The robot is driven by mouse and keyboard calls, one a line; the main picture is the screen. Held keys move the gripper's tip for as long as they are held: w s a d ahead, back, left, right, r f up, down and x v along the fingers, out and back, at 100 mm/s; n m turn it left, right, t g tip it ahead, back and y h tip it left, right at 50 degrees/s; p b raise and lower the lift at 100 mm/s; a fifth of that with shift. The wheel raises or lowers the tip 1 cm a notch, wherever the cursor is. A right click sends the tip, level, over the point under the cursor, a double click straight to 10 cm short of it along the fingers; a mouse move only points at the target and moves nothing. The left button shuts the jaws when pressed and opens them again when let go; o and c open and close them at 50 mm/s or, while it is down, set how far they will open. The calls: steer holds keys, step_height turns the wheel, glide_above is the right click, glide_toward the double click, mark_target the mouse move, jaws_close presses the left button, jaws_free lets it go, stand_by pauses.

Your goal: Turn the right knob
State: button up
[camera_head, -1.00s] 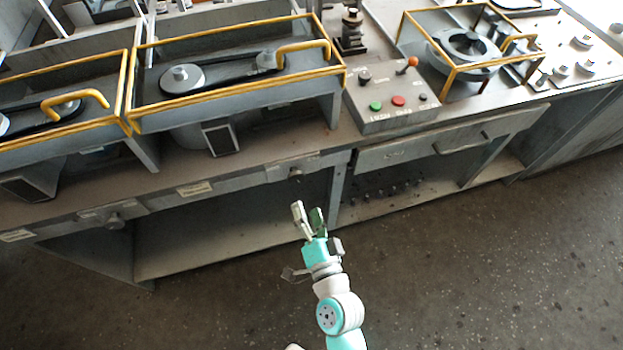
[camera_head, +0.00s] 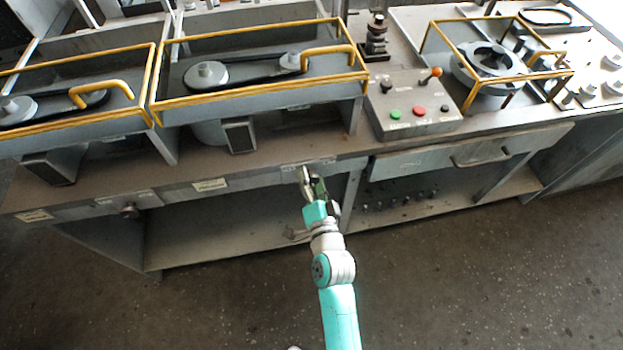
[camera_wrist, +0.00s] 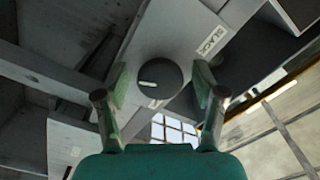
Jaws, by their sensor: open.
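The right knob (camera_wrist: 160,78) is a dark round knob with a white pointer mark, on the grey front panel below the bench top. In the wrist view it lies between the two fingers of my gripper (camera_wrist: 160,84). The fingers are open, one on each side, with a visible gap to the knob on both sides. How deep the fingers reach along it I cannot tell. In the head view my gripper (camera_head: 312,182) is at the bench's front edge and hides the knob. The left knob (camera_head: 128,211) is farther left on the same front panel.
A control box (camera_head: 412,104) with green and red buttons sits on the bench above my gripper. Yellow-railed guards (camera_head: 262,90) stand to the left. A drawer with a handle (camera_head: 482,156) is to the right. An open shelf space (camera_head: 235,228) lies below, with clear floor in front.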

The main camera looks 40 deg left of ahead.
steer(key=c, duration=1.1)
steer(key=shift+c, duration=0.2)
steer(key=shift+n, duration=0.3)
steer(key=n, duration=0.4)
steer(key=shift+n, duration=0.3)
steer(key=n, duration=1)
steer(key=shift+n, duration=0.4)
steer(key=n, duration=0.5)
steer(key=shift+n, duration=0.3)
